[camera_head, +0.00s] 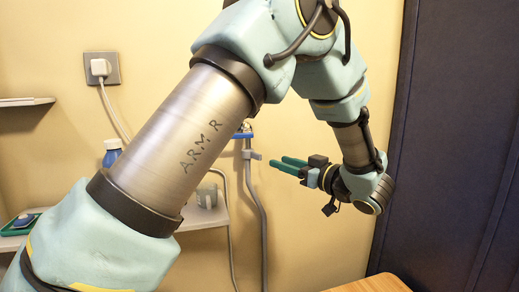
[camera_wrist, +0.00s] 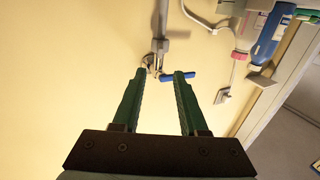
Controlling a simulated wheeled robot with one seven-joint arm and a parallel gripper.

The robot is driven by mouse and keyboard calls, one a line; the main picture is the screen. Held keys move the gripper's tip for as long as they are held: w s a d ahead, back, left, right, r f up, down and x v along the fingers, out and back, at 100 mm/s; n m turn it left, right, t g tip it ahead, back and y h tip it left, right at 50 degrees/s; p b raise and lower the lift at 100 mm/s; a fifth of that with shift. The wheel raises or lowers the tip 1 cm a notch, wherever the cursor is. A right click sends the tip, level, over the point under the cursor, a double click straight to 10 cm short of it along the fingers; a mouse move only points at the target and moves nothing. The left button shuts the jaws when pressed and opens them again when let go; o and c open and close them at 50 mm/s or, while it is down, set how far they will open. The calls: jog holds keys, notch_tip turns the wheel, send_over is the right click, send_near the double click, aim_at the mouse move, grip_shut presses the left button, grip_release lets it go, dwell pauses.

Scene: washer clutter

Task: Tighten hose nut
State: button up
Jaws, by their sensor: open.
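A grey hose (camera_head: 262,200) hangs down the yellow wall from a small tap with a blue handle (camera_head: 243,135). In the wrist view the hose (camera_wrist: 162,15) comes from the top to a grey metal nut (camera_wrist: 160,46) at the tap, and the blue handle (camera_wrist: 192,74) lies partly behind the right finger. My gripper (camera_head: 284,162) is open and empty, with two green fingers pointing left at the hose. In the wrist view the gap between my fingertips (camera_wrist: 160,77) lies just below the nut. The fingers look apart from the nut.
A wall socket (camera_head: 101,68) with a white plug and cable is at the upper left. A dark panel (camera_head: 455,150) stands at the right, and a wooden top (camera_head: 370,284) shows at the bottom.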

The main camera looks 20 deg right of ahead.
aim_at(261, 155)
jog(key=p+x, duration=0.3)
jog(key=x, duration=0.6)
jog(key=shift+w, duration=0.15)
jog(key=shift+w+a+f, duration=0.15)
jog(key=shift+w, duration=0.3)
grip_shut()
